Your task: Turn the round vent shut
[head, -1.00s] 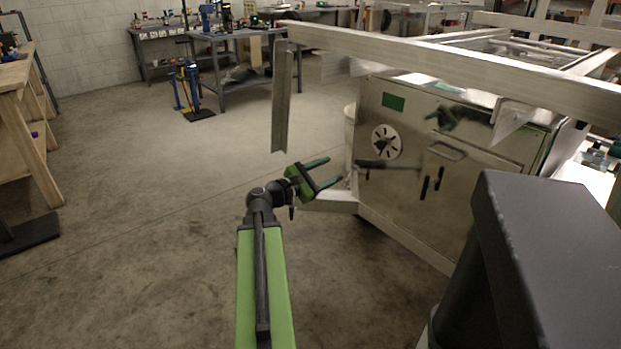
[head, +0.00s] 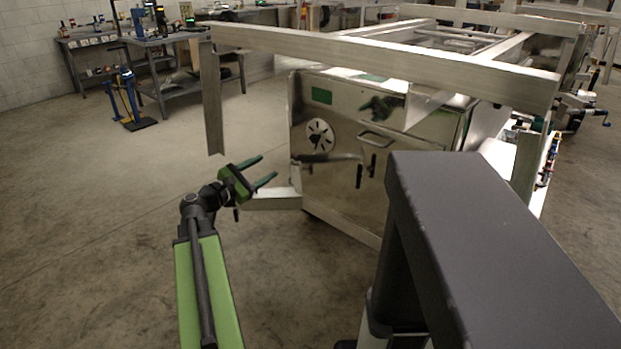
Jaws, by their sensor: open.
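The round vent (head: 320,135) is a pale disc with dark openings, on the upper left of the shiny metal cabinet front (head: 340,195). Dark slots show in it, so it looks at least partly open. My gripper (head: 270,170) is open and empty, its two green fingers pointing right toward the cabinet. In the picture it is left of and lower than the vent, apart from it. A reflection of my arm shows in the cabinet front, right of the fingers.
An aluminium frame beam (head: 380,58) runs above the cabinet, with a post (head: 211,100) hanging down left of the vent. A pale ledge (head: 270,201) juts out below my gripper. A workbench (head: 180,60) stands behind. The floor (head: 90,220) on the left is clear.

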